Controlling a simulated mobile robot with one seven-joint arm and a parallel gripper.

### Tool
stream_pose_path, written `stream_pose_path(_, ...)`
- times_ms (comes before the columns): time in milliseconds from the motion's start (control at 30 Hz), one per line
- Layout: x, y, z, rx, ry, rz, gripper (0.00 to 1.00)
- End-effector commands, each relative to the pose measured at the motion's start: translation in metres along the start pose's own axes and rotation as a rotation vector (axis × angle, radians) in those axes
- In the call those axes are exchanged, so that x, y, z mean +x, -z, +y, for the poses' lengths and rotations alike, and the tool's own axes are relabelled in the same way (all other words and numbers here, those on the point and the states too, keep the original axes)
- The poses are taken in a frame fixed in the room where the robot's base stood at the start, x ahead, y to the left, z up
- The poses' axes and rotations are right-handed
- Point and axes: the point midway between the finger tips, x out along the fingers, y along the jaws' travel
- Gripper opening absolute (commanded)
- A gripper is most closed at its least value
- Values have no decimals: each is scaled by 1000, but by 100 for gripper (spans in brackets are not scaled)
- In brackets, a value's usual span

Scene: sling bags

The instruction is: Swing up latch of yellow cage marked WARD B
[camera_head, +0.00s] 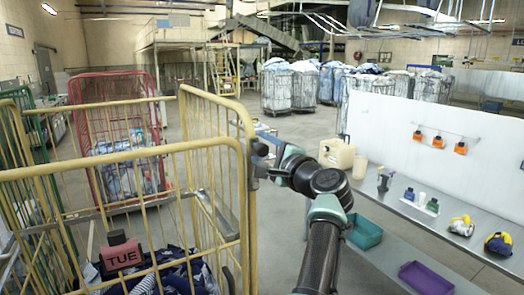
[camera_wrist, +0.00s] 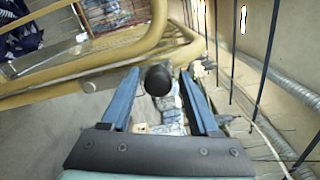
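A yellow wire cage (camera_head: 213,145) fills the left of the head view, and its yellow frame (camera_wrist: 85,63) crosses the upper left of the wrist view. I cannot read a WARD B mark on it; a tag (camera_head: 123,255) reading TUE shows inside its front. My gripper (camera_head: 262,158) is at the cage's right corner post, with its tips partly hidden there. In the wrist view my gripper (camera_wrist: 159,76) has its two blue fingers apart. A round black knob (camera_wrist: 158,80), seemingly the latch's end, shows between the fingers, with gaps on both sides. I cannot tell its depth relative to the tips.
Dark cloth (camera_head: 175,272) lies in the yellow cage. A red cage (camera_head: 117,75) stands behind it. At right are a metal bench (camera_head: 400,205) with small items, a beige canister (camera_head: 337,155), a green bin (camera_head: 364,232) and a purple bin (camera_head: 425,279).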

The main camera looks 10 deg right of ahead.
Motion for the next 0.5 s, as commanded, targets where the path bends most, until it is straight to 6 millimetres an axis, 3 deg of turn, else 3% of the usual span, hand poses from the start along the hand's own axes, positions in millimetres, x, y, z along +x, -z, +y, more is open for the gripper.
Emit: stream_pose_path(500, -8, 1, 3, -4, -3, -1, 68)
